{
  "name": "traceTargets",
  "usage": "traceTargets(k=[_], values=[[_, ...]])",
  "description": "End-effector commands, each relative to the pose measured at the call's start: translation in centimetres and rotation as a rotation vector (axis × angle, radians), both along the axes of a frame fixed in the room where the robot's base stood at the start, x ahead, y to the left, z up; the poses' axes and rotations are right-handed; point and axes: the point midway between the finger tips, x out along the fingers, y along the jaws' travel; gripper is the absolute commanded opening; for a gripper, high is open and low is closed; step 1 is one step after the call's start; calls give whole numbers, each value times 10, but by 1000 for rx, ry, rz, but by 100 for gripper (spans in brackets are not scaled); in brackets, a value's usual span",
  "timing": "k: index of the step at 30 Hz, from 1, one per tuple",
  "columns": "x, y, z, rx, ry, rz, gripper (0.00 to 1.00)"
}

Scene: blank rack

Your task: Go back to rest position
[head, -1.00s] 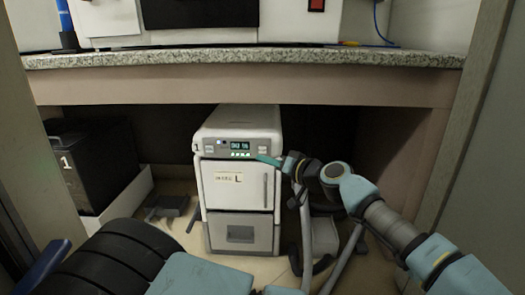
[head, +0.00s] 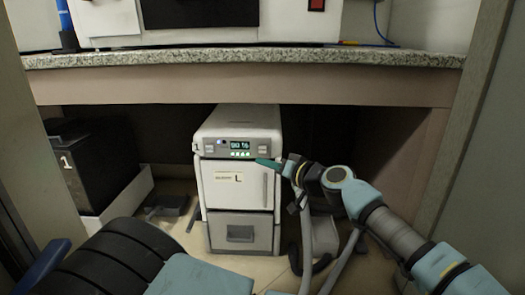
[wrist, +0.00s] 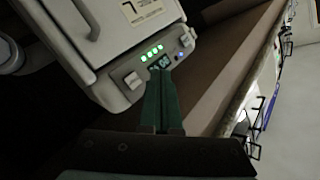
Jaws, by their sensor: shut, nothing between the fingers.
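My gripper (head: 268,163) is in front of the upper right part of a white cabinet-like machine (head: 236,188) under the counter. Its teal fingers are together with nothing between them.
A granite counter (head: 240,60) spans above the machine, with equipment on top. A black box (head: 88,165) marked 1 stands at the left. Grey walls (head: 490,150) close in on both sides. Grey hoses or legs (head: 320,240) stand at the machine's right.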

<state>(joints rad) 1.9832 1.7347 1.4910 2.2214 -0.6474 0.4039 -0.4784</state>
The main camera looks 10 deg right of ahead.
Motion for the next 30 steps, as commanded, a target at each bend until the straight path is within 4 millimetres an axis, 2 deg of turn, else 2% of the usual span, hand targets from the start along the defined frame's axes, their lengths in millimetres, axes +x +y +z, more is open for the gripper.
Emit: traceTargets(k=[4, 6, 8, 11, 12, 15, 18, 21, 24, 27, 30], values=[[1, 6, -2, -1, 13, 14, 0], [3, 21, -9, -4, 50, 52, 0], [5, 44, -20, -10, 108, 108, 0], [-1, 96, -48, -31, 259, 237, 0], [-7, 116, -60, -46, 329, 289, 0], [-29, 157, -89, -95, 509, 398, 0], [-56, 181, -111, -162, 679, 474, 0], [-83, 192, -125, -247, 837, 514, 0], [-106, 192, -130, -344, 974, 522, 0], [-123, 186, -127, -449, 1088, 499, 0], [-133, 175, -115, -553, 1174, 444, 0]])
